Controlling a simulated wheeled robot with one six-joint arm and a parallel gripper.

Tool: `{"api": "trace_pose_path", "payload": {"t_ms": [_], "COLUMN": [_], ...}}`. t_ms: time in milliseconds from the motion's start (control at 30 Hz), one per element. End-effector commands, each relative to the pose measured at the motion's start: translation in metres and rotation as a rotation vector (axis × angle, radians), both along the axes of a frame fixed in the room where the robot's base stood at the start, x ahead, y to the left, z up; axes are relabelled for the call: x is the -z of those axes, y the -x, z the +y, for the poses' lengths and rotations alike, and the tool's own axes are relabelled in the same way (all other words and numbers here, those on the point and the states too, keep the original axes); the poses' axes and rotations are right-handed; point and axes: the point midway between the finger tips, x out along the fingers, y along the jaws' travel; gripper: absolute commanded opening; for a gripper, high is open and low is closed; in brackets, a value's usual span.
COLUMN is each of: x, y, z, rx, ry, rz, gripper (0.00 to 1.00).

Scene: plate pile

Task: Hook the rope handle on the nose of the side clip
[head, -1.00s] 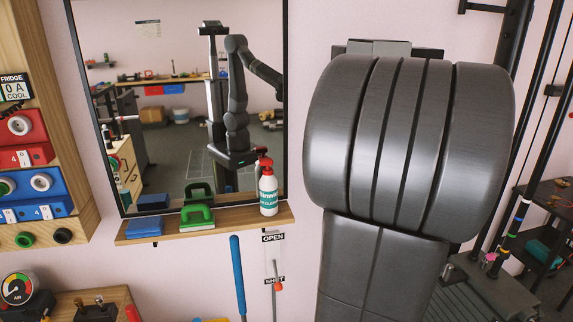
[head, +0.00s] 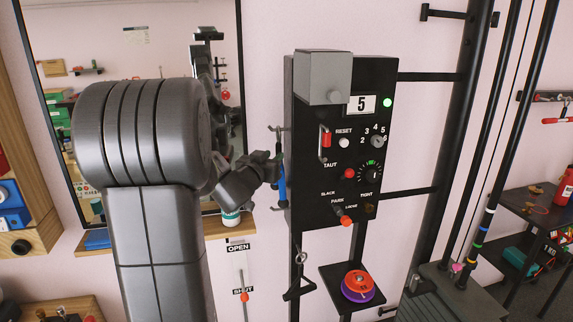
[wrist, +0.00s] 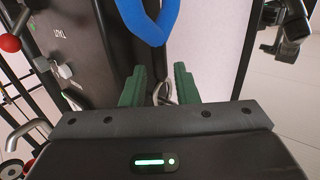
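My gripper (wrist: 160,84) shows two green fingers set apart in the wrist view, with a gap between them. A thin pale curved piece shows in or behind that gap; I cannot tell whether it is part of the side clip. A thick blue loop, seemingly the rope handle (wrist: 151,30), hangs past the fingertips at the top of the wrist view, and the fingers are not closed on it. In the head view, blue (head: 282,182) shows beside the black panel's left side, by my gripper (head: 272,168). Small dark hooks stick out there; the clip's nose is not clear.
The black panel box (head: 345,150) with knobs and switches stands just right of my gripper. Below it, a small shelf (head: 335,275) holds a red and purple disc stack (head: 358,285). Black uprights stand further right. A mirror (head: 120,40) and wooden ledge (head: 215,226) are at left.

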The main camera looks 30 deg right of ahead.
Motion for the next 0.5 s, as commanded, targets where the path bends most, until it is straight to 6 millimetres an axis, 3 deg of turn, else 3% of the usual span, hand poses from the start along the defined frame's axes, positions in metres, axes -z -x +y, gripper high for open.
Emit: {"api": "trace_pose_path", "payload": {"t_ms": [200, 500], "x": [-0.001, 0.000], "y": [-0.015, -0.018], "z": [-0.018, -0.021], "rx": [0.001, 0.000], "ry": [0.000, 0.000], "rz": [0.000, 0.000], "gripper": [0.27, 0.27]}}
